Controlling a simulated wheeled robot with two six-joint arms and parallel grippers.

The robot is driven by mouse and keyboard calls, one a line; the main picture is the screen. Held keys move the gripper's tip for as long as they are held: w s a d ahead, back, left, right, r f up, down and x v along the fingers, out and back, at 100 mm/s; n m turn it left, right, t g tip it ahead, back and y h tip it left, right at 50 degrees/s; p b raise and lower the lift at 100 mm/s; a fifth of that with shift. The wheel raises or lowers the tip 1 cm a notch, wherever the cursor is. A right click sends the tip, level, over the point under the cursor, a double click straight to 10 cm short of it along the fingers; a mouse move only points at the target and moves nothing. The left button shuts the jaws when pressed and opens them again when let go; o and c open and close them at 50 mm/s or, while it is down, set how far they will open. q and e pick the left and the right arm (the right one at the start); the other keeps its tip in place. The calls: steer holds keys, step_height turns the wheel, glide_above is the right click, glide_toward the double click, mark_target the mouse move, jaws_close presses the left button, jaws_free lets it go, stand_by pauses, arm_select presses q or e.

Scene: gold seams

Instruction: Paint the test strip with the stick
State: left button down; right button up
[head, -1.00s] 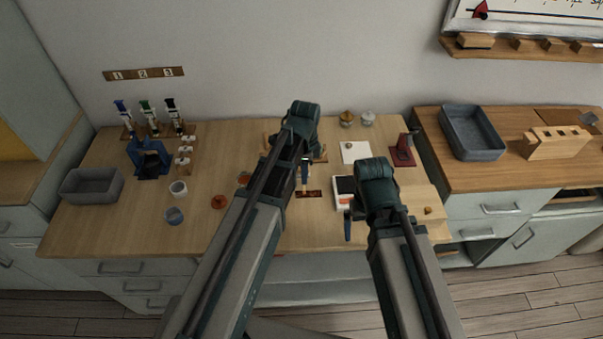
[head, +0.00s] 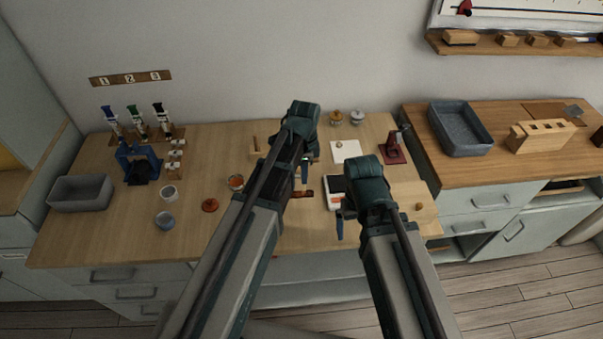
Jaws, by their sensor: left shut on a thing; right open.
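A small dark brown strip (head: 303,194), which looks like the test strip, lies on the wooden table near the middle. My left gripper (head: 305,172) is just above and behind it in the picture, pointing down. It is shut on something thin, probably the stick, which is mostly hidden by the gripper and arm. I cannot tell whether the stick touches the strip. My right gripper (head: 341,225) is open and empty, near the table's front edge, right of the strip.
Cups (head: 165,219), a blue stand (head: 140,168) and a grey bin (head: 80,194) occupy the left. The table front left of my arm is clear.

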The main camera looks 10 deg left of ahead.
arm_select(q)
steer(key=d, duration=0.1)
steer(key=w+d, duration=0.1)
steer(key=d, duration=0.1)
steer(key=shift+d, duration=0.2)
stand_by(0.8)
